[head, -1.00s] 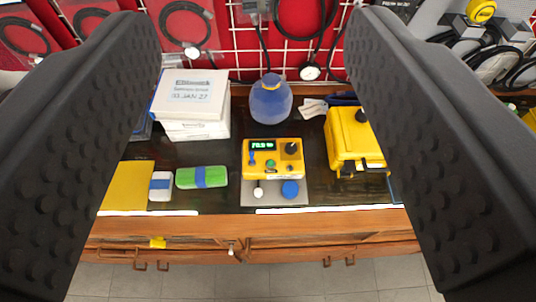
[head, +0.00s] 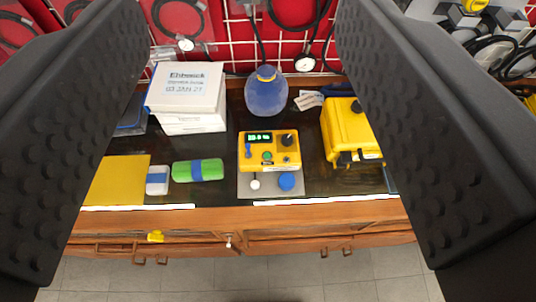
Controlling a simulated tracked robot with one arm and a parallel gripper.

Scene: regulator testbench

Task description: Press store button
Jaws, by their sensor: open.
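The yellow regulator tester (head: 257,161) stands on a grey plate (head: 256,190) on the dark bench top, near the middle of the head view. It has a lit green display (head: 258,137), a black knob (head: 287,140), a small green button (head: 267,156) and a blue lever (head: 248,150). A white knob (head: 255,184) and a blue knob (head: 287,181) sit at its front. Button labels are too small to read. My gripper (head: 238,20) is wide open and empty, its two black fingers framing the scene left and right. The tester is between and beyond them, untouched.
White boxes (head: 188,90) are stacked at the left, with a blue bottle (head: 266,93) behind the tester. A yellow case (head: 349,130) stands to its right. Hoses hang behind.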

